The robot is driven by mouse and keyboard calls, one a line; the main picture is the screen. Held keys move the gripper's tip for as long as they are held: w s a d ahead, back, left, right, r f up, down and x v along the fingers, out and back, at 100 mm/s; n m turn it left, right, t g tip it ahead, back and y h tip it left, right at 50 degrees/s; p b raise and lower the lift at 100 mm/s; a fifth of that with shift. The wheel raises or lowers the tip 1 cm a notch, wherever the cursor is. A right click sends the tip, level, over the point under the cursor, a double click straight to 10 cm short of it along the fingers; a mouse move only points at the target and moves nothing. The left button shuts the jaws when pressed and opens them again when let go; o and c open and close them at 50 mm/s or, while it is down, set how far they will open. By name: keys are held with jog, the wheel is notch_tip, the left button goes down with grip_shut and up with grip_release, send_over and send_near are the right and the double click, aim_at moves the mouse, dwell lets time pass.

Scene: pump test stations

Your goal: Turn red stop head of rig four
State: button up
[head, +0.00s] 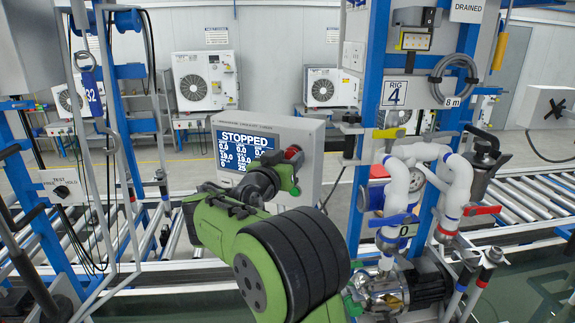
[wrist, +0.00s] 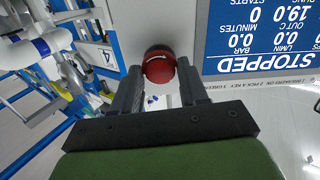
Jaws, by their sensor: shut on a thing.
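The red stop head (head: 292,153) sits on the right side of the grey control box (head: 312,178), beside its blue screen (head: 244,151) that reads STOPPED. In the wrist view the red head (wrist: 159,67) shows a curved white arrow on its face. My gripper (head: 290,168) is at the box front. In the wrist view my gripper (wrist: 158,88) has its two dark fingers on either side of the red head, shut on it. Part of the head is hidden by the fingers. The RIG 4 sign (head: 395,92) is on the blue post to the right.
White pipes (head: 397,185) with blue and red valve handles stand to the right of the box. A pump (head: 385,290) sits below them. A blue frame with hoses (head: 100,130) stands at left. Roller conveyors (head: 530,190) run behind.

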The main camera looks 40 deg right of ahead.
jog(key=shift+f+m+b, duration=0.15)
jog(key=shift+m+b, duration=2.95)
jog(key=shift+b, duration=1.3)
jog(key=o, duration=1.1)
jog(key=shift+c, duration=0.2)
